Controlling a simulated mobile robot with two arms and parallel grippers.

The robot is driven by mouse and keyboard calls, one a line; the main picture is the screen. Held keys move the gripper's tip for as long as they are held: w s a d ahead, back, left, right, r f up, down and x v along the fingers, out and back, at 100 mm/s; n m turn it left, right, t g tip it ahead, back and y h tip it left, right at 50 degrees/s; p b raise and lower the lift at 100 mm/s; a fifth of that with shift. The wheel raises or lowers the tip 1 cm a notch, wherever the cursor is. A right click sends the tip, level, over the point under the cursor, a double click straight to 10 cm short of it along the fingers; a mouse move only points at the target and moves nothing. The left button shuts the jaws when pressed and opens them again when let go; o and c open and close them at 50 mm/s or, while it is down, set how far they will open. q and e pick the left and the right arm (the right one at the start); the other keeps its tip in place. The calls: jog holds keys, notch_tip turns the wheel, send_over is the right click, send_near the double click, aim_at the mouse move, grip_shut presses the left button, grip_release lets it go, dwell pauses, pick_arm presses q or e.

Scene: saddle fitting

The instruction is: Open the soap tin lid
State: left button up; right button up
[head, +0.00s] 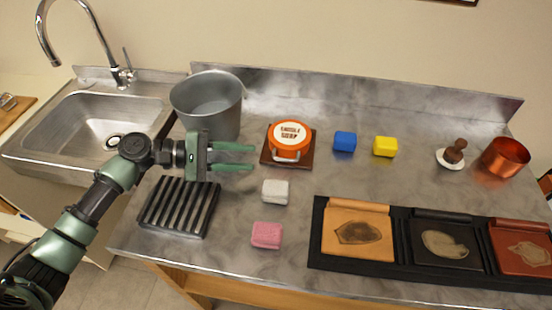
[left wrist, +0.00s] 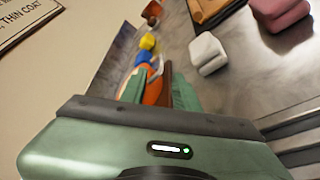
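The soap tin (head: 290,136) is round and orange, with a white lettered top and a pale metal handle or clasp at its front. Its lid looks shut, and it sits on a brown square board (head: 266,157). My left gripper (head: 254,158) is open and empty, to the left of the tin, with its two green fingers pointing at it and apart from it. My right gripper is not in view.
A grey pot (head: 210,105) stands behind my left gripper, with a dark slatted rack (head: 180,206) in front. White (head: 275,191) and pink (head: 267,235) blocks lie nearer. Blue (head: 345,141) and yellow (head: 385,146) blocks are right of the tin. A leather-panel tray (head: 400,265) fills the front right.

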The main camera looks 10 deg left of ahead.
aim_at(279, 159)
pick_arm(q)
jog(key=shift+w+f, duration=0.15)
jog(key=shift+f, duration=0.15)
jog(key=shift+w+d, duration=0.1)
jog(key=shift+d, duration=0.2)
jog(key=p+x, duration=0.2)
jog(key=x, duration=0.5)
jog(key=shift+d, duration=0.1)
jog(key=shift+c, duration=0.3)
grip_shut()
jog(key=shift+s+f, duration=0.15)
jog(key=shift+s, duration=0.05)
dwell(0.4)
